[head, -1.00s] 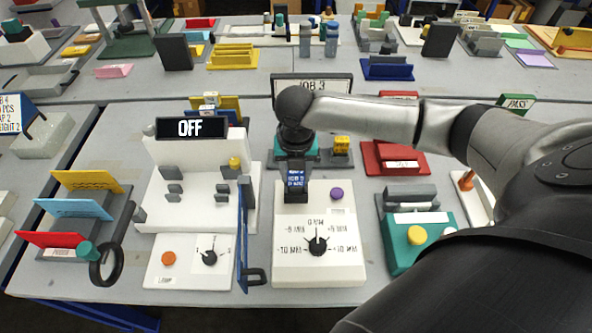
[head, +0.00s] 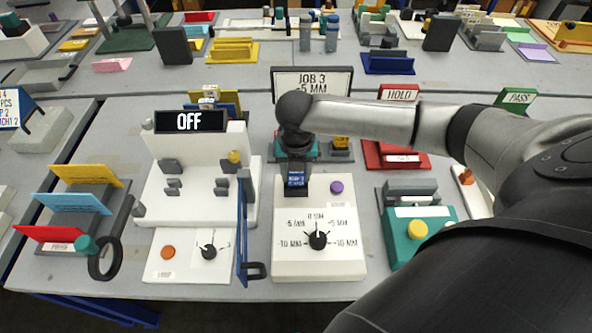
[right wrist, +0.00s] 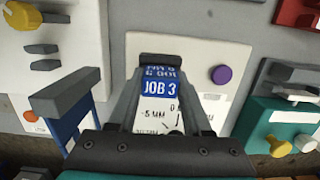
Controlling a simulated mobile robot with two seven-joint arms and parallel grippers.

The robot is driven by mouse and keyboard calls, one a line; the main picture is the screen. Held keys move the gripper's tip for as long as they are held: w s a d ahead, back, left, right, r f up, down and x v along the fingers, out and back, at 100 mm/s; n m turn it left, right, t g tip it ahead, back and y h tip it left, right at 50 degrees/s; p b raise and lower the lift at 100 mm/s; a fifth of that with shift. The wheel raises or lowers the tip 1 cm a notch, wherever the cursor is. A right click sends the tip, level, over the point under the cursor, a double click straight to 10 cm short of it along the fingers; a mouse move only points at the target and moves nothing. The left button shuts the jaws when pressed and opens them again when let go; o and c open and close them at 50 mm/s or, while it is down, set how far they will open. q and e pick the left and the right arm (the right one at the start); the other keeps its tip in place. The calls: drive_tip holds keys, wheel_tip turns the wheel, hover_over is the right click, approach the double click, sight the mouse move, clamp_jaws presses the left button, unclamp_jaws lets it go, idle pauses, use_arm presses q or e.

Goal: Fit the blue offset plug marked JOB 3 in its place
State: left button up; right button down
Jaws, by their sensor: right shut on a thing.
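My right gripper (head: 297,168) is shut on the blue plug (head: 297,180), with its fingers on both sides of it. The right wrist view shows the plug's blue label (right wrist: 161,88) with white JOB 3 print between the fingers. The plug is over the upper left part of a white dial box (head: 287,262). The box has a black knob (head: 318,240), millimetre markings and a purple button (head: 337,187). Any socket under the plug is hidden, and I cannot tell whether the plug touches the box. My left gripper is not in view.
A sign (head: 312,80) reading JOB 3 and 5 MM stands behind. The white machine with the OFF display (head: 190,121) and a blue upright panel (head: 242,230) are close on the left. A teal box (head: 430,238) with a yellow button is on the right.

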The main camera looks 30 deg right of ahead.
drive_tip(key=shift+c, duration=1.3)
unclamp_jaws()
drive_tip(key=shift+f, duration=0.1)
wheel_tip(320, 180, up, 15)
drive_tip(key=s+a+p, duration=0.1)
drive_tip(key=p, duration=0.2)
drive_tip(key=shift+s, duration=0.25)
